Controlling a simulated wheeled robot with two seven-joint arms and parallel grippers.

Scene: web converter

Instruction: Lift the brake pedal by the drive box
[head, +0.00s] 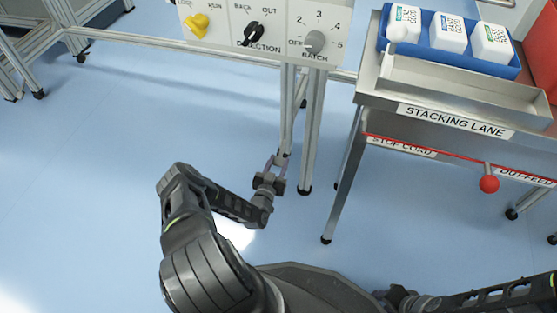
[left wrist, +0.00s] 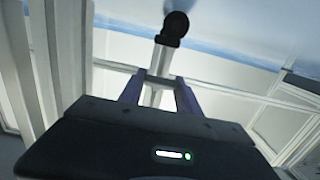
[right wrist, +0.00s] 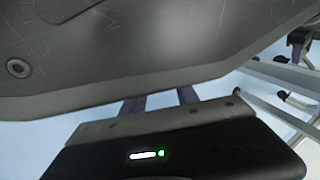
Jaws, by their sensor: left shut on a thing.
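My left gripper (head: 275,165) is low under the control panel, beside the frame legs. In the left wrist view its two purple-grey fingers (left wrist: 158,95) stand either side of a pale metal bar (left wrist: 162,64) with a dark round end (left wrist: 175,27). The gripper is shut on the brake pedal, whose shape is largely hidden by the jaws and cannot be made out. My right gripper (head: 408,300) is low at the bottom right, away from the frame. In the right wrist view its fingertips are hidden behind a grey plate, so its opening cannot be told.
The control panel (head: 262,28) has a yellow knob and black and grey dials. Frame legs (head: 312,130) stand just right of the left gripper. The stacking lane table (head: 440,82) with white bottles in a blue tray (head: 470,62) stands at right.

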